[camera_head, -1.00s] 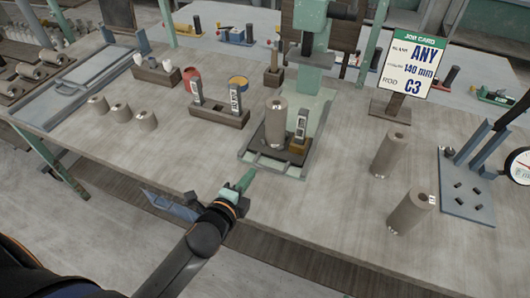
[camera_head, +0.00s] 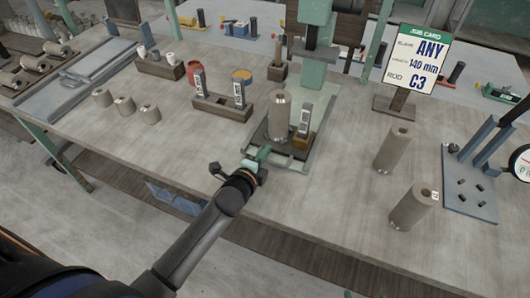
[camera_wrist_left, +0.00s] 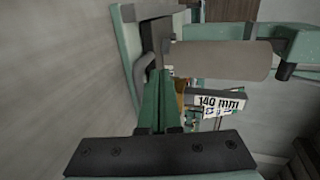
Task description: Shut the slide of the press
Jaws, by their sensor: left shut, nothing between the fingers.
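The green press (camera_head: 318,70) stands at the middle back of the bench. Its slide (camera_head: 290,162) is out towards me at the front of the base. A grey-brown clay cylinder (camera_head: 279,115) stands upright on it, beside a block labelled 140 mm (camera_head: 304,115) in a yellowish holder. My left gripper (camera_head: 263,153) is shut and empty at the slide's front left; whether it touches cannot be told. In the left wrist view the shut green fingers (camera_wrist_left: 158,100) point at the slide, with the cylinder (camera_wrist_left: 222,60) and label (camera_wrist_left: 220,103) beyond. My right gripper is out of view.
Two upright cylinders (camera_head: 393,150) (camera_head: 409,208) stand to the right, near a blue-grey stand (camera_head: 468,190). A job card (camera_head: 418,60) stands behind them. A wooden rack (camera_head: 222,109) and several short cylinders (camera_head: 124,105) are to the left. The front bench between is clear.

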